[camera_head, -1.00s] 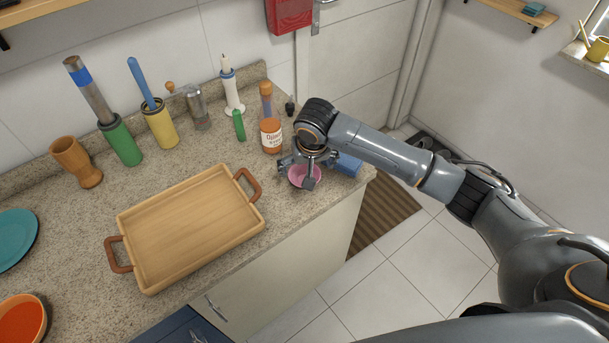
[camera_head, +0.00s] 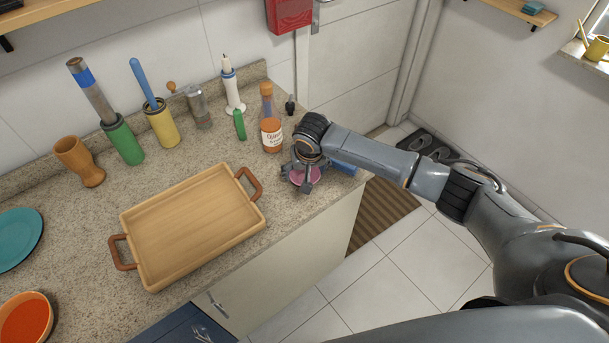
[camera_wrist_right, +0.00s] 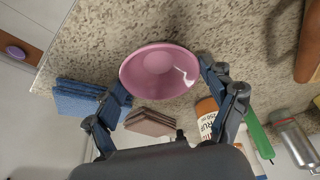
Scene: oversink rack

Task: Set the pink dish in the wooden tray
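The pink dish (camera_head: 297,177) stands on the speckled counter near its right end, and fills the space between the fingers in the right wrist view (camera_wrist_right: 158,72). My right gripper (camera_head: 304,178) is low over the dish, its fingers spread on opposite sides of the rim. It is open; the fingertips (camera_wrist_right: 162,78) look very close to the rim, but I cannot tell if they touch. The wooden tray (camera_head: 150,277), with two brown handles, lies on the counter left of the dish, and its floor is empty. My left gripper is not in view.
A sauce bottle (camera_head: 271,133) stands just behind the dish, with a green object (camera_head: 239,125) beside it. A blue stack (camera_wrist_right: 78,103) and a brown stack (camera_wrist_right: 150,122) are near the gripper. Several upright utensils line the wall. Counter between dish and tray is clear.

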